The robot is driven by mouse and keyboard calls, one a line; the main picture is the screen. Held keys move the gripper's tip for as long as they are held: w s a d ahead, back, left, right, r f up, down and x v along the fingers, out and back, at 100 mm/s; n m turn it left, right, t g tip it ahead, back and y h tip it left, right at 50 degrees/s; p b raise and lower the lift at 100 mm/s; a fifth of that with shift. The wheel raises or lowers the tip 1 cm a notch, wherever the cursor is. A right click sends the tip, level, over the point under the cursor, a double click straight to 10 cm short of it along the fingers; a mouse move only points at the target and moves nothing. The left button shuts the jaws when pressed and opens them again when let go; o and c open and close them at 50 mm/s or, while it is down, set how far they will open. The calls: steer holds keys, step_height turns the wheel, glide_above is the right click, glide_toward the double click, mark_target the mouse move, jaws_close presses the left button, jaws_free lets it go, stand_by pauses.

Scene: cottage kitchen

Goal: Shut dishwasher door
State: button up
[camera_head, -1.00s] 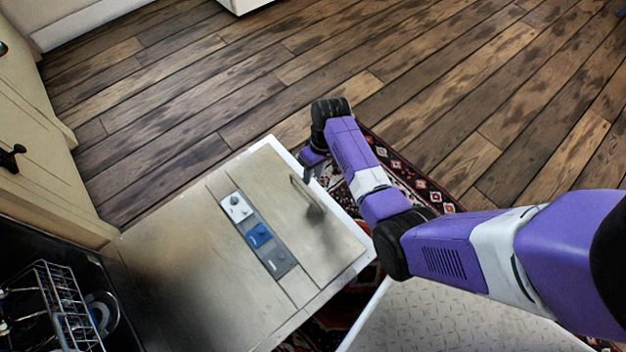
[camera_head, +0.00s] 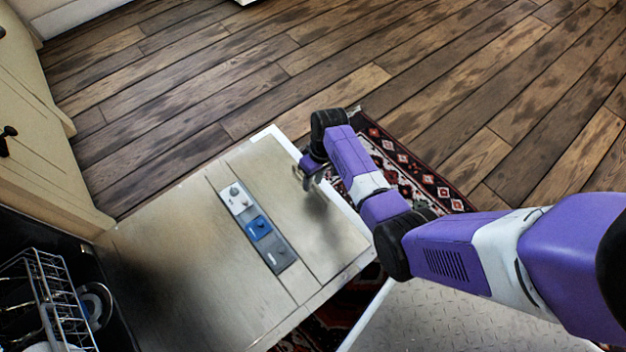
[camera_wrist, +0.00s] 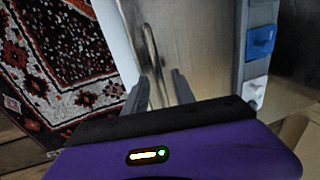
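The door also fills the upper right of the wrist view (camera_wrist: 200,40). A thin bar handle (camera_wrist: 151,50) stands up from the door near its outer edge. My gripper (camera_head: 310,180) is over that outer edge at the handle. In the wrist view my gripper (camera_wrist: 160,85) has its two fingers apart, with the near end of the handle between them. Whether the fingers touch the handle cannot be told.
The dish rack (camera_head: 50,290) shows inside the dishwasher at the lower left. Cream cabinets (camera_head: 40,130) stand beside it. A patterned rug (camera_head: 410,165) lies under the door and my arm. Wooden floor (camera_head: 300,60) beyond is clear.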

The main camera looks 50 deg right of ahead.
jaws_close()
stand_by(1.3)
